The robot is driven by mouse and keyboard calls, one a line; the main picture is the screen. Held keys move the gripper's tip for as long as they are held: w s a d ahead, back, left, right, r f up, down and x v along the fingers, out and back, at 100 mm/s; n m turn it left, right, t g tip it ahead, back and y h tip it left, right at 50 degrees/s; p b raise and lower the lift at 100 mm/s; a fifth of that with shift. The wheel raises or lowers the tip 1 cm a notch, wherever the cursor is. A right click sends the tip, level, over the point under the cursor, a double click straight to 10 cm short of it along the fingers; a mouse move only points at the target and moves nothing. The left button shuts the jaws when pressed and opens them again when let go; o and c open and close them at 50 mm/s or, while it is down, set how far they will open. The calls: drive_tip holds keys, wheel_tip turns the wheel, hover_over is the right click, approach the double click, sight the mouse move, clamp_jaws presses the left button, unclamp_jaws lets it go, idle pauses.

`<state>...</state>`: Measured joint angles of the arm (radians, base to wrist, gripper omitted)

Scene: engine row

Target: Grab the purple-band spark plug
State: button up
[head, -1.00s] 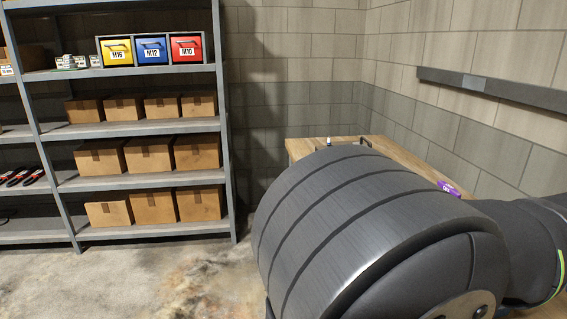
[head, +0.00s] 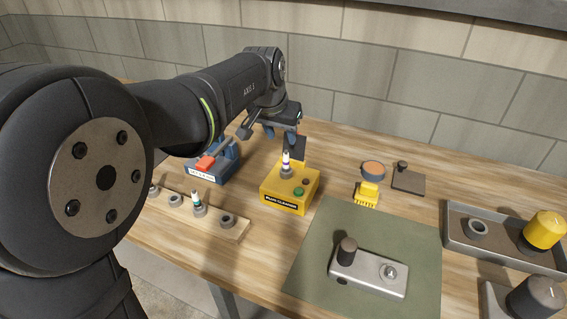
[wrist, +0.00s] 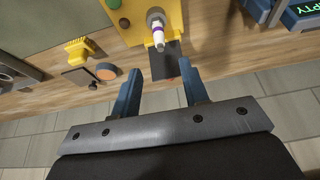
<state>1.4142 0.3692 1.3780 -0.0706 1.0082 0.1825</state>
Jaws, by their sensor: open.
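The purple-band spark plug (head: 286,162) stands upright in the top of the yellow plug cleaner box (head: 283,204). In the wrist view the white plug with its purple band (wrist: 157,27) points down the picture, just beyond my fingertips. My gripper (head: 280,134) is just behind and above the plug in the head view. In the wrist view my gripper (wrist: 160,67) has its two blue fingers apart, with nothing between them. The plug lies roughly in line with the gap, its tip short of the fingers.
A wooden rack (head: 236,231) holds a teal-band plug (head: 197,200) at left. A blue device with a red lever (head: 207,160) stands behind it. A green mat (head: 325,222) bears a metal block (head: 350,278). A yellow brush (head: 368,194) and a grey tray (head: 470,255) are to the right.

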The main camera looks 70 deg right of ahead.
sight(285, 152)
drive_tip(key=x, duration=1.1)
drive_tip(key=shift+d+f, duration=0.1)
drive_tip(key=shift+f, duration=0.2)
clamp_jaws()
